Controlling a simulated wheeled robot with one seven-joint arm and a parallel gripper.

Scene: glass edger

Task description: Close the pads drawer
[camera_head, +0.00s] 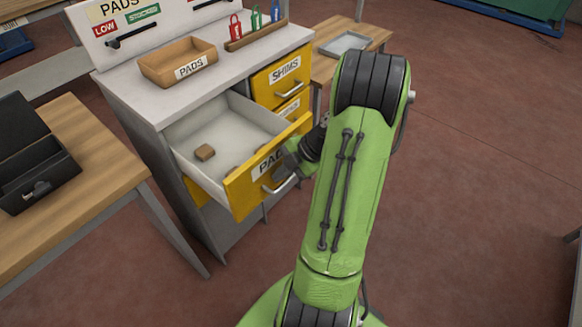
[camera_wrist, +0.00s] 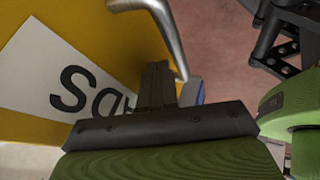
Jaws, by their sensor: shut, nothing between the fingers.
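The pads drawer (camera_head: 238,180) is pulled out from the cabinet, with a yellow front and a silver bar handle (camera_head: 280,186). A small brown block (camera_head: 205,152) lies inside on its pale floor, with other brown pieces near the front wall. My gripper (camera_head: 286,160) is at the right part of the drawer front, beside the handle. In the wrist view my gripper (camera_wrist: 158,85) is shut and empty in front of the yellow front with its white label (camera_wrist: 60,80); the handle (camera_wrist: 165,30) is just beyond the fingers. I cannot tell whether the fingertips touch the front.
The cabinet top (camera_head: 130,88) holds a brown tray (camera_head: 178,62) labelled PADS. The yellow shims drawer (camera_head: 282,75) is shut. A wooden table (camera_head: 90,170) with a black case (camera_head: 35,160) stands at left.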

